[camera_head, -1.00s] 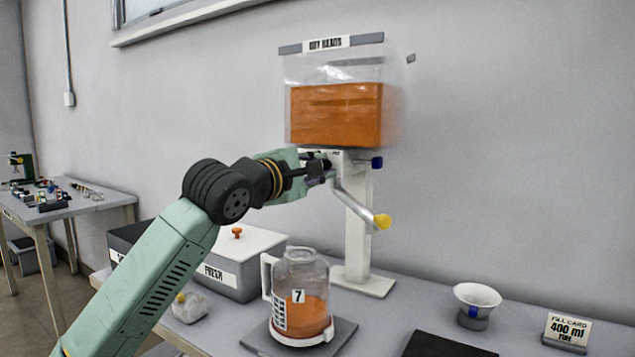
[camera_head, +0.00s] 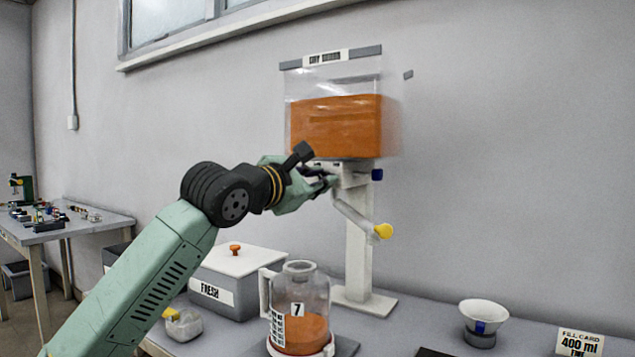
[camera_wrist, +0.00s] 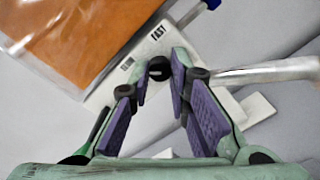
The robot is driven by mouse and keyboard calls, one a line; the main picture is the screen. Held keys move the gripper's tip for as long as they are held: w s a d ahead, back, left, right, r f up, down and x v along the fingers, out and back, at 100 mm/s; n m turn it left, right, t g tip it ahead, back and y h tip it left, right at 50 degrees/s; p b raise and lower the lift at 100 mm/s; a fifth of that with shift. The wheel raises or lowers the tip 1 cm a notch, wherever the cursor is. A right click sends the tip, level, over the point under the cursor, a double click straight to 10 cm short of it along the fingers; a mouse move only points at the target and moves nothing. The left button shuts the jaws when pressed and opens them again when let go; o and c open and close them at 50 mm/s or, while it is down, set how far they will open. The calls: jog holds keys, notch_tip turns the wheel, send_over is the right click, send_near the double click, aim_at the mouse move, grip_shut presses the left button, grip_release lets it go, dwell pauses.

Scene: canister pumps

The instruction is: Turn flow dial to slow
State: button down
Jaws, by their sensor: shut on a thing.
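The flow dial (camera_wrist: 159,68) is a small dark round knob on the white pump head, below the hopper of orange contents (camera_head: 336,125). In the wrist view, my gripper (camera_wrist: 160,72) has one finger on each side of the dial and is shut on it. A label reading FAST (camera_wrist: 157,32) is beside the dial, with a second, blurred label (camera_wrist: 127,65) to its lower left. In the head view, my gripper (camera_head: 330,182) is at the pump head, and its fingers hide the dial. The dial's exact setting cannot be told.
A crank arm with a yellow knob (camera_head: 383,231) hangs right of my gripper, close to it. A jug marked 7 (camera_head: 300,310) stands below on a dark pad.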

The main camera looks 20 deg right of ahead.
dwell(0.3)
jog(key=c, duration=1.8)
grip_release()
jog(key=v, duration=1.2)
jog(key=shift+s, duration=0.1)
